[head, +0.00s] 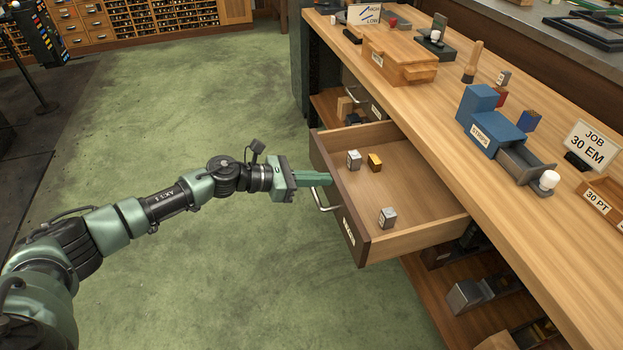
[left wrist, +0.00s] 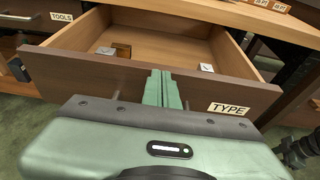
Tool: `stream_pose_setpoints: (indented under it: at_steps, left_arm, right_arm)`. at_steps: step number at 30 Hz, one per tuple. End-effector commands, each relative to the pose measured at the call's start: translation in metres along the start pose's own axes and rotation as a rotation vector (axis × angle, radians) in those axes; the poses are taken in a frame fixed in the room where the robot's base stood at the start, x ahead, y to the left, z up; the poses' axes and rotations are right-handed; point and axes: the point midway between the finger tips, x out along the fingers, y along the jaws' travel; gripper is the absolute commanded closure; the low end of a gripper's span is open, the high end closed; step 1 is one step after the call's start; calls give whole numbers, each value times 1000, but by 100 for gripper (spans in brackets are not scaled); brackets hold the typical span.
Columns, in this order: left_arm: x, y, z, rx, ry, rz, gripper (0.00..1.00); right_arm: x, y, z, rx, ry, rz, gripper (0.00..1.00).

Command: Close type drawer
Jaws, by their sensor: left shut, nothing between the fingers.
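The type drawer (head: 420,239) is pulled out from under the wooden bench. Its dark front (left wrist: 225,92) carries a TYPE label (left wrist: 230,108) in the left wrist view. Inside lie two silver type blocks (head: 354,159) (head: 388,217) and a brass one (head: 375,162). My left gripper (head: 328,179) is shut and empty. Its fingertips are at the outer face of the drawer front, near the handle (head: 322,200); whether they touch it I cannot tell. In the left wrist view the shut fingers (left wrist: 162,80) overlap the front's middle. My right gripper does not show.
The benchtop (head: 440,130) holds a blue STRIPS box (head: 490,134) with a small open drawer, a wooden box (head: 398,55) and a JOB 30 EM sign (head: 591,146). A TOOLS label (left wrist: 61,17) marks a neighbouring drawer. Green floor (head: 200,110) is clear left of the drawer.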

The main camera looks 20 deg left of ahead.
Motion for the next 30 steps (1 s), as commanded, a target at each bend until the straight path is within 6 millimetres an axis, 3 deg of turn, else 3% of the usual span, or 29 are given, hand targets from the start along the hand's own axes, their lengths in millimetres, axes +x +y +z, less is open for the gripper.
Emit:
stream_pose_setpoints:
  at_steps: [14, 21, 30]
  left_arm:
    - [10, 0, 3, -2, -1, 0, 100]
    - [52, 0, 17, 1, -4, -1, 100]
    - [128, -1, 38, 1, -4, -2, 100]
  right_arm:
    - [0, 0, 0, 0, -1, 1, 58]
    - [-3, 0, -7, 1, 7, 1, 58]
    - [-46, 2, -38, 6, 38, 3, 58]
